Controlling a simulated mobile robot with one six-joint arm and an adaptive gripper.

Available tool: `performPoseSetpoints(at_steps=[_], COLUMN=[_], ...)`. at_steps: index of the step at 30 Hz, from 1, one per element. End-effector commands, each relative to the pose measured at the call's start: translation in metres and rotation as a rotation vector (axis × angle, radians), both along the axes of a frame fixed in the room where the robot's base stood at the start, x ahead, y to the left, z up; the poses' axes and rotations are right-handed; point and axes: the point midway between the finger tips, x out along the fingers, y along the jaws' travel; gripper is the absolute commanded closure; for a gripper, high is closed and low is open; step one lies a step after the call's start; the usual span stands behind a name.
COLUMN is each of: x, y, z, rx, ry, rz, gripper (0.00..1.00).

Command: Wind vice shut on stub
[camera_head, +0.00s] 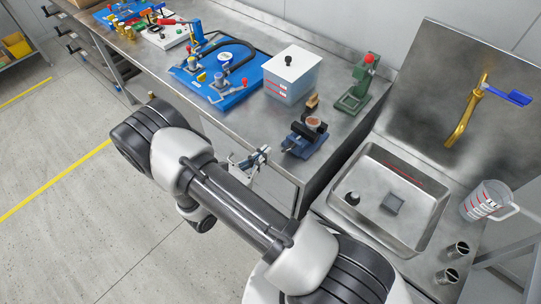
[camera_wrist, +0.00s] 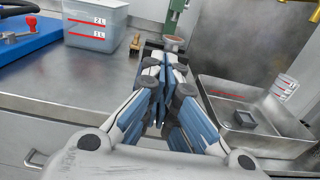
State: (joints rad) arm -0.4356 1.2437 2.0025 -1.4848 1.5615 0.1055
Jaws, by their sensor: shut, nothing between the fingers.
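The blue vice (camera_head: 303,142) stands on the bench near its right front corner. A round stub with a reddish-brown top (camera_head: 314,122) sits upright at its jaws; I cannot tell how tightly they close on it. The stub's top also shows in the wrist view (camera_wrist: 174,40), just beyond my fingertips. My gripper (camera_head: 266,150) is shut and empty, at the bench's front edge, left of the vice and apart from it in the head view. In the wrist view my fingers (camera_wrist: 165,62) hide most of the vice, including its handle.
A wooden-handled brush (camera_head: 312,102) stands behind the vice. A lidded clear tank (camera_head: 290,80) and a green press (camera_head: 355,88) with a red knob stand farther back. A sink (camera_head: 425,215), a brass tap (camera_head: 465,115) and a jug (camera_head: 484,202) are to the right.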

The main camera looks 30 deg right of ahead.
Motion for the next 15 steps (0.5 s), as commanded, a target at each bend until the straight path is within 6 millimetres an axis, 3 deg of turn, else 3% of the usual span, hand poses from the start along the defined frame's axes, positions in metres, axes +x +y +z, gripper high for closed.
performPoseSetpoints(at_steps=[15], x=[0.019], y=[-0.054], z=[-0.002], rx=[-0.001], ry=[0.001], rz=[-0.004], gripper=[1.00])
